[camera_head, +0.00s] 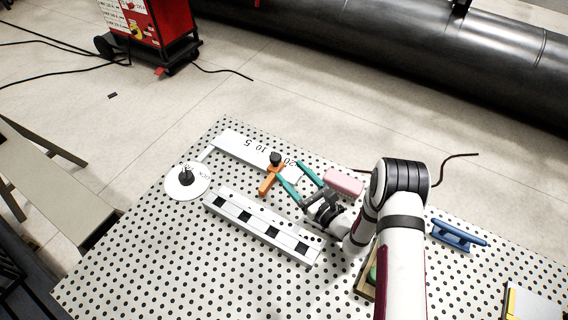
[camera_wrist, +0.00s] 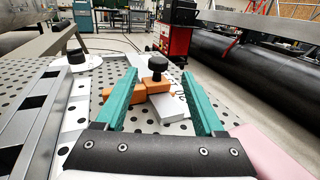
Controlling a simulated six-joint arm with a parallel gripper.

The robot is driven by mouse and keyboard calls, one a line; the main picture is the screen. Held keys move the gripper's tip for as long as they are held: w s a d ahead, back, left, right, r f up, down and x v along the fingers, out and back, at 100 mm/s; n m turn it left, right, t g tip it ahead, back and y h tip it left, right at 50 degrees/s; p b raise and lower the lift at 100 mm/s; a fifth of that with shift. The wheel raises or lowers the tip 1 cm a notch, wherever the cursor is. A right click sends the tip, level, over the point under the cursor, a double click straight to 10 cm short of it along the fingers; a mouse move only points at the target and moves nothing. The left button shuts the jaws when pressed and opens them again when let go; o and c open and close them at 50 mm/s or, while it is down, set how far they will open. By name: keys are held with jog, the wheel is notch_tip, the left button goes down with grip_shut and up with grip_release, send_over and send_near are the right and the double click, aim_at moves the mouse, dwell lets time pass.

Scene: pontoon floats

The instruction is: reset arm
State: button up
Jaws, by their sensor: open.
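My gripper (camera_head: 289,171) has two teal fingers. They stand apart with nothing between them, low over the perforated table (camera_head: 150,255) and pointing toward its far left side. Just beyond the fingertips is an orange piece (camera_head: 268,183) with a black knob (camera_head: 276,158). In the wrist view, the orange piece (camera_wrist: 122,102) and its knob (camera_wrist: 157,64) show between the fingers (camera_wrist: 158,75), farther out. I cannot tell whether a fingertip touches it. The orange piece sits at the end of a pale plate (camera_head: 240,146) with printed numbers.
A long metal rail (camera_head: 232,212) with black squares lies left of my gripper. A white disc (camera_head: 174,186) with a black knob is farther left. A blue cleat (camera_head: 458,233) lies right of my arm. A red cart (camera_head: 160,20) and a large dark cylinder (camera_head: 400,50) stand beyond the table.

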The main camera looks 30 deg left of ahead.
jog(key=shift+d, duration=0.1)
dwell(0.3)
jog(key=s+d+r+n+g+h, duration=0.25)
jog(key=s+r+n+g, duration=0.35)
jog(key=s+r, duration=0.3)
jog(key=s+d+r+n+g+h, duration=0.1)
jog(key=s+d+r+n+g, duration=0.45)
jog(key=r, duration=0.55)
jog(key=s+d+n+t+h, duration=0.1)
jog(key=s+d+h, duration=0.2)
jog(key=d, duration=0.4)
jog(key=s+d+f+n+t+h, duration=0.1)
jog(key=s+d+n+t+h, duration=0.1)
jog(key=s+d+h, duration=0.2)
jog(key=s+d+f+n+t+h, duration=0.1)
jog(key=s+d+h, duration=0.3)
jog(key=d, duration=0.6)
jog(key=shift+s+f+n, duration=0.15)
jog(key=shift+s+n, duration=0.35)
jog(key=shift+n, duration=0.25)
